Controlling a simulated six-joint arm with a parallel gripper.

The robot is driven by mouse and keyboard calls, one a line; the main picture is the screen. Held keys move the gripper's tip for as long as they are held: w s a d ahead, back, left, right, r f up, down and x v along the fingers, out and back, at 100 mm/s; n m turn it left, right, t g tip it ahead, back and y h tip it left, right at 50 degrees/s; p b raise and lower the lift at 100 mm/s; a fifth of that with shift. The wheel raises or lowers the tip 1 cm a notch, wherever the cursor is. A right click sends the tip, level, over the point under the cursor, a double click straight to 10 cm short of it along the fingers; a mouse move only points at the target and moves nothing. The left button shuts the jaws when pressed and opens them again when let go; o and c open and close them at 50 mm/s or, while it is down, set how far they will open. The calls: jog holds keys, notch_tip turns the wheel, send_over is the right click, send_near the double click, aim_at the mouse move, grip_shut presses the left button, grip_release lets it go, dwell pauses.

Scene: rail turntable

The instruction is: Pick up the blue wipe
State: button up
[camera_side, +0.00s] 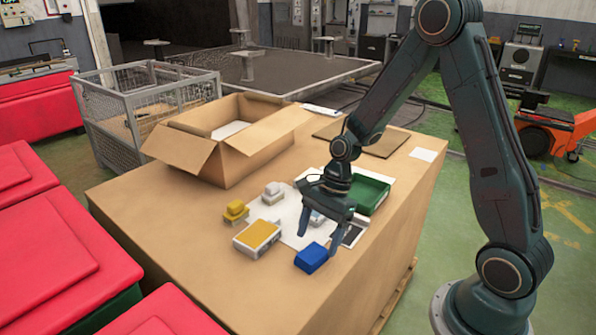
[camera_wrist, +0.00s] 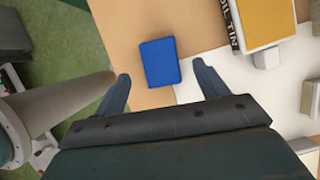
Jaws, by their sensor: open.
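The blue wipe (camera_side: 311,258) is a small blue block lying near the front right edge of the tan work surface. In the wrist view the blue wipe (camera_wrist: 160,62) lies just ahead of the fingertips and between their lines. My gripper (camera_side: 321,243) is open and empty above the surface, close to the wipe, pointing down. In the wrist view my gripper (camera_wrist: 161,82) shows two spread fingers, one on each side of the wipe's near end. Whether either finger touches it cannot be told.
A white and yellow tin (camera_side: 257,237), a yellow item (camera_side: 235,211) and a pale item (camera_side: 273,192) stand left of my gripper. A green tray (camera_side: 374,192) lies behind it. An open cardboard box (camera_side: 190,165) stands at the back left. The front left surface is clear.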

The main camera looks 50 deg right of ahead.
aim_at(312, 253)
jog(key=shift+x, duration=1.8)
jog(key=shift+c, duration=0.2)
jog(key=c, duration=1)
